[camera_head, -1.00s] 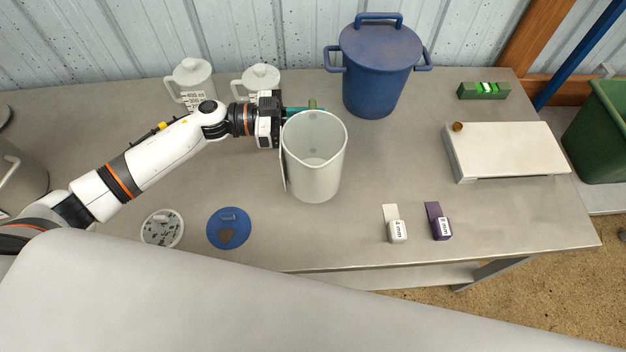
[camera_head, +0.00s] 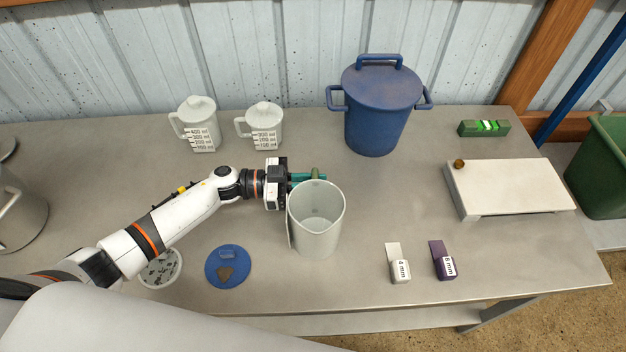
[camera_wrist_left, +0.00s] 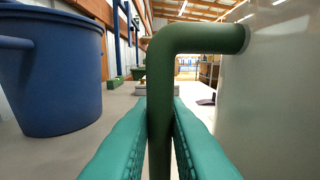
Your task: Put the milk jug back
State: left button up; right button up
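The milk jug (camera_head: 327,232) is a tall, pale, open-topped jug with a green handle (camera_head: 316,174), near the middle of the table in the head view. My left gripper (camera_head: 306,178) is at the jug's far side, its teal fingers shut on the handle. In the left wrist view the green handle (camera_wrist_left: 160,110) stands between the two fingers, and the pale jug wall (camera_wrist_left: 270,90) fills the right side. I cannot tell whether the jug's base touches the table. My right gripper is not in view.
A blue lidded pot (camera_head: 376,112) stands behind the jug. Two white lidded measuring jugs (camera_head: 198,128) (camera_head: 264,130) stand at the back left. A blue disc (camera_head: 240,283), two tags (camera_head: 400,270) (camera_head: 444,267) and a white board (camera_head: 510,185) lie around. Table between jug and board is mostly clear.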

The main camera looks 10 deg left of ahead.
pick_arm(q)
jog(key=o, duration=0.3)
jog(key=shift+o, duration=0.2)
jog(key=shift+r, duration=0.15)
jog(key=b+v, duration=0.1)
jog(key=v, duration=1.1)
jog(key=shift+b, duration=0.35)
